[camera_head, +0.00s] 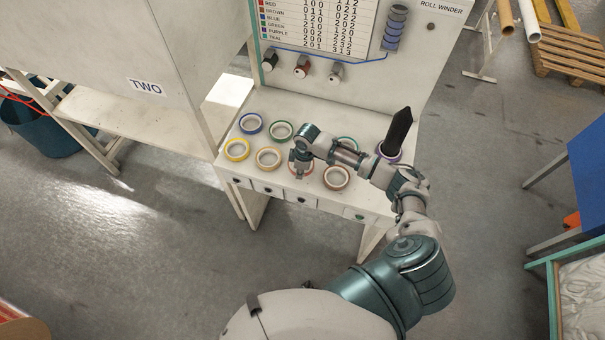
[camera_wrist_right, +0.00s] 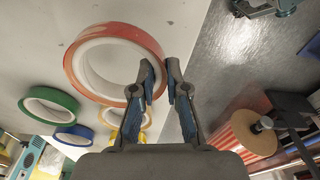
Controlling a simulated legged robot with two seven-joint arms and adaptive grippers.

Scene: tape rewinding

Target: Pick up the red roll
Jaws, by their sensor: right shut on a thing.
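The red roll (camera_wrist_right: 118,33) is a wide ring with a pale inner core, large in the right wrist view. My right gripper (camera_wrist_right: 161,75) is shut on the side of its band, with one finger inside the ring and the other outside. In the head view my right gripper (camera_head: 300,165) is over the front row of rolls on the white table and mostly hides the red roll. I cannot tell whether the roll is clear of the table. My left gripper is not in view.
Close around stand a yellow roll (camera_head: 237,150), a tan roll (camera_head: 268,158), a blue roll (camera_head: 251,123), a green roll (camera_head: 281,131) and a brown roll (camera_head: 336,178). A dark cone (camera_head: 398,130) rises at a purple roll to the right. The winder panel (camera_head: 410,40) stands behind.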

